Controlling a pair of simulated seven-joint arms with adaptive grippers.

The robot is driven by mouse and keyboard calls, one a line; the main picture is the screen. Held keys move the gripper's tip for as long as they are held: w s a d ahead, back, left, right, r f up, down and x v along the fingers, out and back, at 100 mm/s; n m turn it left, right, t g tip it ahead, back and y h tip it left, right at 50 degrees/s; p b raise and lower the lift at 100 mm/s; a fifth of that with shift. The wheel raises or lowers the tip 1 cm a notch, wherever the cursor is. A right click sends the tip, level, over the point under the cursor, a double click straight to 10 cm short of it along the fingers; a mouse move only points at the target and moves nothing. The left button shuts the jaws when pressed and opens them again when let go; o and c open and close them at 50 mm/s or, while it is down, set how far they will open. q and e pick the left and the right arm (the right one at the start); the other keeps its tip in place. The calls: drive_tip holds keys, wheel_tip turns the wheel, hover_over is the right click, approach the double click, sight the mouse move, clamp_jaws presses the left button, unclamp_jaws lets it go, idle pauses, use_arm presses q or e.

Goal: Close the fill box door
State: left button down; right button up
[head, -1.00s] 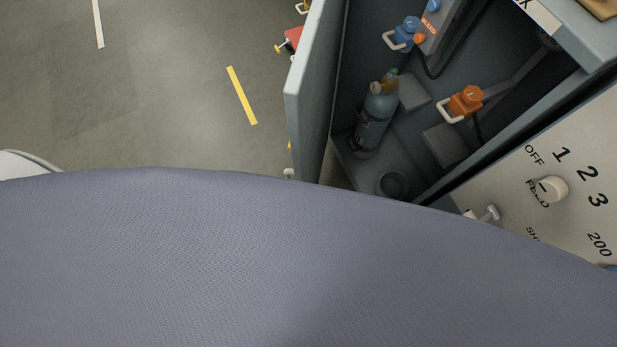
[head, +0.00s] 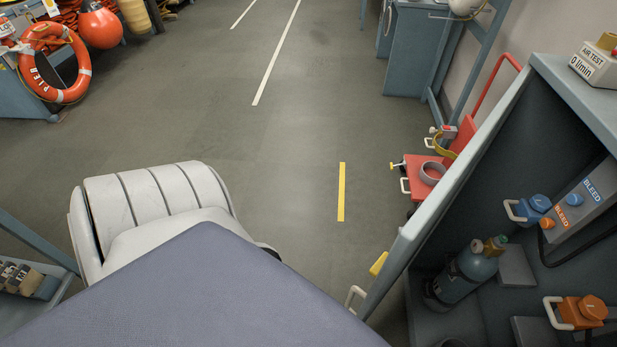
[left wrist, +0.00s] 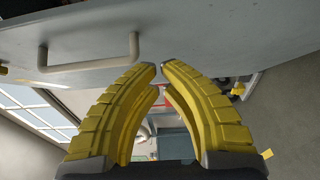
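The fill box door (head: 440,195) is a thick grey panel standing open at the left side of the grey fill box (head: 565,90) in the head view. A pale D-shaped handle (head: 355,297) and a yellow fitting (head: 378,263) show on its outer side. In the left wrist view, the grey panel (left wrist: 220,30) with its handle (left wrist: 90,55) spans the top. My left gripper (left wrist: 158,68) has its yellow fingertips almost together, only a narrow empty gap between them. It is beside the handle, not around it; contact with the panel cannot be told. My right gripper is out of view.
Inside the box stand a blue-grey cylinder (head: 468,272) and blue (head: 530,207) and orange (head: 578,312) valves. A red cart (head: 430,170) is beyond the door. The floor between is clear.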

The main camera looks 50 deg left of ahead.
use_arm(q)
drive_tip(key=w+d, duration=0.3)
drive_tip(key=d, duration=0.3)
drive_tip(key=shift+w+d, duration=0.15)
drive_tip(key=shift+w, duration=0.2)
